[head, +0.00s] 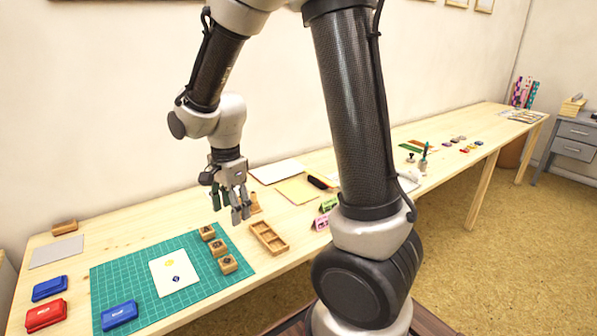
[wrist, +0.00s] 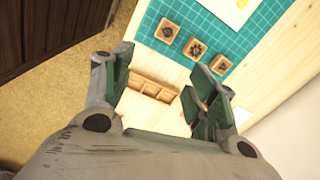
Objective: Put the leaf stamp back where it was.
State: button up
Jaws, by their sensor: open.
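Three wooden block stamps with dark designs stand in a row near the right edge of the green cutting mat: a far one (head: 207,232), a middle one (head: 217,248) and a near one (head: 228,264). They also show at the top of the wrist view, the middle one (wrist: 195,48) included. I cannot tell which is the leaf stamp. A wooden compartment tray (head: 283,250) lies right of the mat; it shows between my fingers in the wrist view (wrist: 152,86). My gripper (head: 230,206) is open and empty, above the table beyond the stamps and tray.
Blue (head: 50,288) and red (head: 46,315) inkpads stand at left, another blue inkpad (head: 119,315) on the mat. A small wooden item (head: 255,204) stands behind my gripper, partly hidden.

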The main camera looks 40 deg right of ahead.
jog(key=s+d+r+n+t, duration=0.1)
jog(key=s+d+r+n, duration=0.5)
jog(key=s+r+n, duration=0.1)
jog(key=s+d+r+n+t, duration=0.2)
jog(key=s+d+r+n, duration=0.4)
jog(key=s, duration=0.5)
notch_tip(320, 180, up, 3)
jog(key=shift+r+n+t, duration=0.1)
jog(key=shift+n+t, duration=0.2)
jog(key=shift+n, duration=0.9)
